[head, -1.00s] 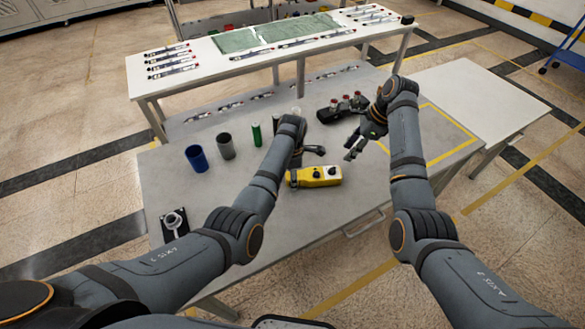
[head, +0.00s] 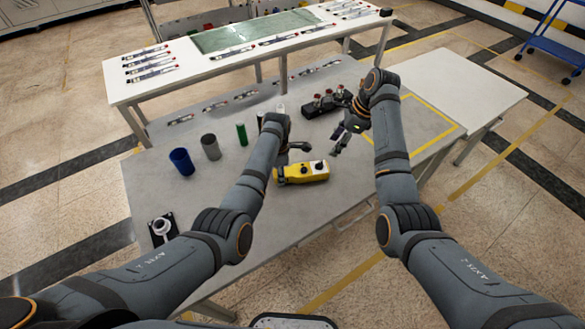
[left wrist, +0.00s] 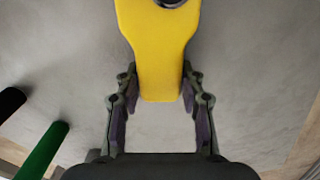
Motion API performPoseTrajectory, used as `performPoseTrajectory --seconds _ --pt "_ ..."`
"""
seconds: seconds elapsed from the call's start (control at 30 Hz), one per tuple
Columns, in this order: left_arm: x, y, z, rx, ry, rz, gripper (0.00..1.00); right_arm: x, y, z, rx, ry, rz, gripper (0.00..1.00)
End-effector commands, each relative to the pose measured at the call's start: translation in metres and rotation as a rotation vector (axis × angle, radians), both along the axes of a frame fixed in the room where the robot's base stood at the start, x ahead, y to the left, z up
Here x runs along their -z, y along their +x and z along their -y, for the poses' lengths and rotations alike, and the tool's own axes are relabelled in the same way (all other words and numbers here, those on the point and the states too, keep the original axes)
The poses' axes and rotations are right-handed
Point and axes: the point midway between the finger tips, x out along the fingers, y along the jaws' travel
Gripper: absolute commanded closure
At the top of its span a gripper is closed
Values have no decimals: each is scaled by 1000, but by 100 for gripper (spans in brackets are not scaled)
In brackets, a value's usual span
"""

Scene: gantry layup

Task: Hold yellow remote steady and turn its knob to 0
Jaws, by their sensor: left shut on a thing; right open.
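The yellow remote (head: 303,174) lies on the grey table, with dark knobs on its upper face. It also fills the top middle of the left wrist view (left wrist: 160,60), where part of a dark round knob (left wrist: 170,2) shows at the top edge. My left gripper (left wrist: 160,95) is shut on the narrow near end of the remote, one finger on each side. In the head view my left gripper (head: 284,158) is at the remote's left end. My right gripper (head: 341,141) is open and empty, above the table up and to the right of the remote, apart from it.
A blue cup (head: 181,162), a grey cup (head: 210,147) and a green cylinder (head: 242,134) stand left of my left arm. A black holder with red-topped parts (head: 327,103) sits behind my right gripper. A yellow-outlined area (head: 425,125) at the right is clear.

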Motion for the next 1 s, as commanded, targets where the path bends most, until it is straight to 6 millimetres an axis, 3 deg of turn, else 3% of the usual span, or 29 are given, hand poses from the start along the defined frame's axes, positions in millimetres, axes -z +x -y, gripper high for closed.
performPoseTrajectory --seconds 0.3,0.53,0.67,1.0 --pt "0 0 0 0 0 0 100 -17 -23 3 435 40 2 50" --pt "0 0 0 0 0 1 100 -15 -24 2 479 48 -2 50" --pt "0 0 0 0 0 1 100 3 -21 -4 477 47 -3 50" --pt "0 0 0 -1 0 1 100 71 -6 -28 475 45 -3 50"
